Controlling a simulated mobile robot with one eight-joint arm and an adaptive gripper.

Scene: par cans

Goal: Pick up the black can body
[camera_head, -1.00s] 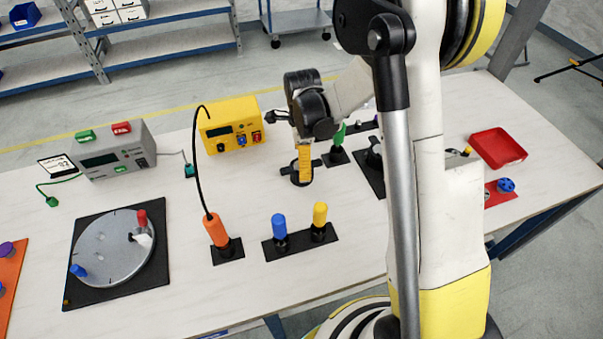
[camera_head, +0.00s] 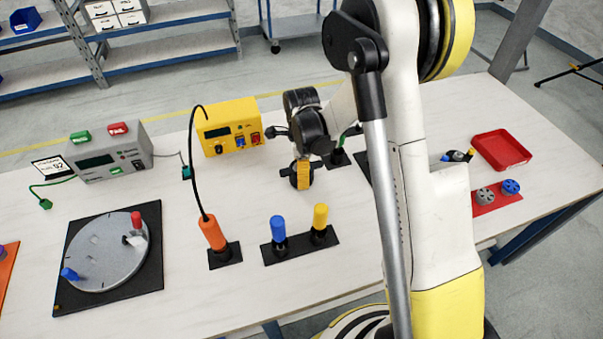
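My gripper (camera_head: 302,178) points down near the middle of the table, below the black wrist. A yellow part of it stands in front of a dark round object (camera_head: 291,180), which may be the black can body. The gripper hides most of this object. I cannot tell whether the fingers touch it, or whether they are open or shut. No other black can shows clearly; my arm hides part of the table to the right.
A blue-topped (camera_head: 278,229) and a yellow-topped tool (camera_head: 320,217) stand upright in front. An orange-handled tool (camera_head: 212,233) stands left of them. Behind is a yellow box (camera_head: 228,125). A round grey plate (camera_head: 105,255) lies left; a red tray (camera_head: 500,149) sits right.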

